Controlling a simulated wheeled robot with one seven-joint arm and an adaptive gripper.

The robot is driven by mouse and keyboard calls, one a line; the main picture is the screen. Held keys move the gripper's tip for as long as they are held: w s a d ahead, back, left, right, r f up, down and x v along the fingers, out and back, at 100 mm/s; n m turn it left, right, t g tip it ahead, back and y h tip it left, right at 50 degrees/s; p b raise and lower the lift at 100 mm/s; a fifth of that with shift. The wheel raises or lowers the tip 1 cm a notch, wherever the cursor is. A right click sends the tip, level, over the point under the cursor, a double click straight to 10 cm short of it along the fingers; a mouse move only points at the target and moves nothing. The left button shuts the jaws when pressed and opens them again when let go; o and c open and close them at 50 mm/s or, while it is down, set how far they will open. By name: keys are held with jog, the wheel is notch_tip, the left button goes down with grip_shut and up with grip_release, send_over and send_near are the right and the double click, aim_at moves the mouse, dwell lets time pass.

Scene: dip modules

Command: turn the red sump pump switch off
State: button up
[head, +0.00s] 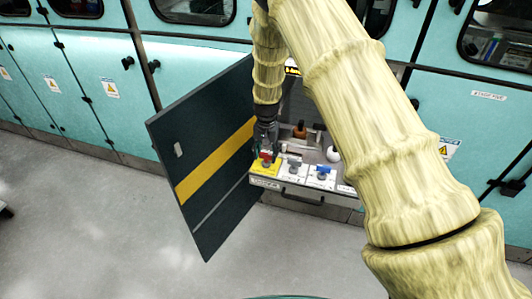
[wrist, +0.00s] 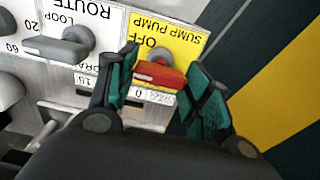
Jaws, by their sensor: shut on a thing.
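The red sump pump switch (wrist: 158,75) sits on a yellow plate (wrist: 182,40) labelled SUMP PUMP and OFF, upside down in the wrist view. My gripper (wrist: 155,85) has its two green-padded fingers on either side of the red handle and is shut on it. In the head view my gripper (head: 267,148) reaches down to the red switch (head: 265,157) at the left end of the panel. The fingers partly cover the plate and the small label below the handle.
A grey ROUTE knob (wrist: 65,45) stands beside the yellow plate. A blue-handled switch (head: 322,171) is further right on the panel. An open dark door (head: 200,160) with a yellow stripe stands close left of my gripper. Clear floor lies in front.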

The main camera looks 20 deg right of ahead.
aim_at(266, 154)
jog(key=o, duration=1)
jog(key=shift+r, duration=0.1)
notch_tip(266, 154, up, 12)
jog(key=shift+f, duration=0.1)
jog(key=s+d+f+n, duration=0.2)
jog(key=s+f+n, duration=0.1)
jog(key=s+f, duration=1.95)
jog(key=s+f+n, duration=0.1)
jog(key=s, duration=0.7)
jog(key=s+a+f+n, duration=0.1)
jog(key=s+f, duration=0.1)
jog(key=s, duration=0.7)
jog(key=s+a+f+n, duration=0.1)
jog(key=s+f, duration=0.1)
jog(key=s, duration=0.7)
jog(key=shift+a+n, duration=0.1)
jog(key=shift+n, duration=0.2)
